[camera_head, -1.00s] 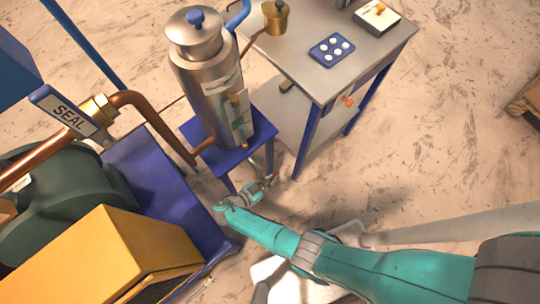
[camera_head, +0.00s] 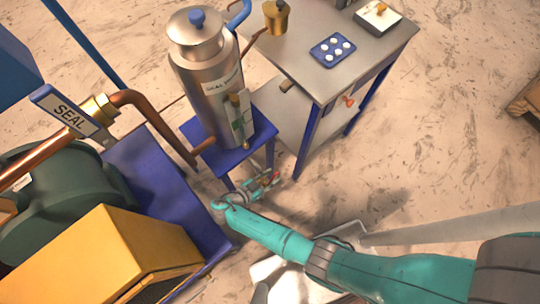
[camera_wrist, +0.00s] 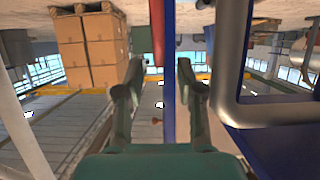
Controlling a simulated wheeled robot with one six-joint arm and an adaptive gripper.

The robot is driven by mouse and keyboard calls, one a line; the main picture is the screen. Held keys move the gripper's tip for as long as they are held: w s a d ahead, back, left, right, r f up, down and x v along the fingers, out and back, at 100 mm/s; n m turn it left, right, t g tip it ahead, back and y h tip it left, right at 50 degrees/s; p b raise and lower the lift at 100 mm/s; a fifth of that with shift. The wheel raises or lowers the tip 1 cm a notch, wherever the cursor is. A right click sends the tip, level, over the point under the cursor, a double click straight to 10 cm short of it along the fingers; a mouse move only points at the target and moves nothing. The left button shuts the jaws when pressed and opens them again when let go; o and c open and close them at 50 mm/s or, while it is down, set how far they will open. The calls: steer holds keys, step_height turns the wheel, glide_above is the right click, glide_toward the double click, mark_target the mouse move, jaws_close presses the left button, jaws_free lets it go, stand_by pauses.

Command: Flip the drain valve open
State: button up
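A steel canister (camera_head: 205,85) with a blue-knobbed lid stands on a small blue stand (camera_head: 222,160). A copper-coloured handle (camera_head: 204,146) sticks out low on its left, and a small brass fitting (camera_head: 246,146) shows at its lower right. I cannot tell for sure which part is the drain valve. My gripper (camera_head: 270,180) is low beside the stand, below the brass fitting in the picture. In the wrist view my gripper (camera_wrist: 160,80) has its fingers wide apart, with a blue post (camera_wrist: 169,60) seen between them. Nothing is visibly held.
A steel-topped table (camera_head: 335,75) with an orange knob (camera_head: 347,101) stands to the right of the canister. A yellow box (camera_head: 105,255) and a dark green machine (camera_head: 60,195) are at left. Open floor (camera_head: 440,150) lies at right. Stacked cartons (camera_wrist: 92,50) show in the wrist view.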

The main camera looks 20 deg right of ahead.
mark_target(270, 182)
steer(key=shift+r, duration=2.85)
